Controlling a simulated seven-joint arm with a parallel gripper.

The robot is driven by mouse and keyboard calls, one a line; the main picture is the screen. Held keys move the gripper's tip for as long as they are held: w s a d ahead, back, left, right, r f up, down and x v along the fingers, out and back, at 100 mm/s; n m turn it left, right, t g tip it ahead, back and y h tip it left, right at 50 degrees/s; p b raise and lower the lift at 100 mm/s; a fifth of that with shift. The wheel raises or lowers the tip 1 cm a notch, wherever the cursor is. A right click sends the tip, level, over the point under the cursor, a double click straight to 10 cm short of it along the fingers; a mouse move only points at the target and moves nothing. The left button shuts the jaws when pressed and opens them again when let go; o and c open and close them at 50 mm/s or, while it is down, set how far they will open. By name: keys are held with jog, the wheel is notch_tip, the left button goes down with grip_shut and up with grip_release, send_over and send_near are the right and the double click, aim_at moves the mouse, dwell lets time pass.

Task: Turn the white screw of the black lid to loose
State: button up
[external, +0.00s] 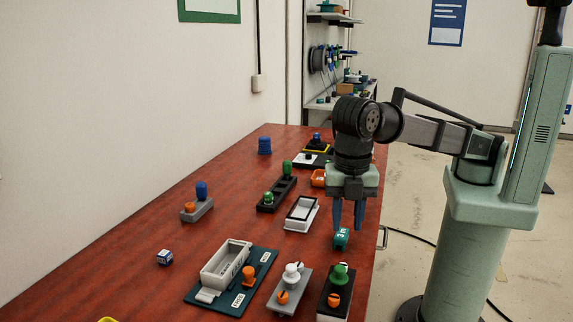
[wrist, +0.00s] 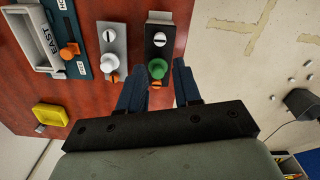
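The black lid (wrist: 158,50) lies on the red table; it also shows at the bottom of the external view (external: 324,291). Its white screw (wrist: 160,39) is a round slotted disc, with the slot running roughly across the wrist view. A green knob (wrist: 157,69) stands beside the screw, and an orange slotted screw (external: 334,300) sits at the near end. My gripper (external: 347,229) points down, open and empty, above the table. In the wrist view its fingers (wrist: 159,64) appear either side of the green knob.
A grey lid (wrist: 109,50) with its own white screw and white and orange knobs lies left of the black lid. Further left is a teal plate (external: 210,303) with a grey tray. A teal cube (external: 341,238) and a white frame (external: 299,225) lie further back.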

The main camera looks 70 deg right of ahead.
jog(key=shift+r, duration=1.6)
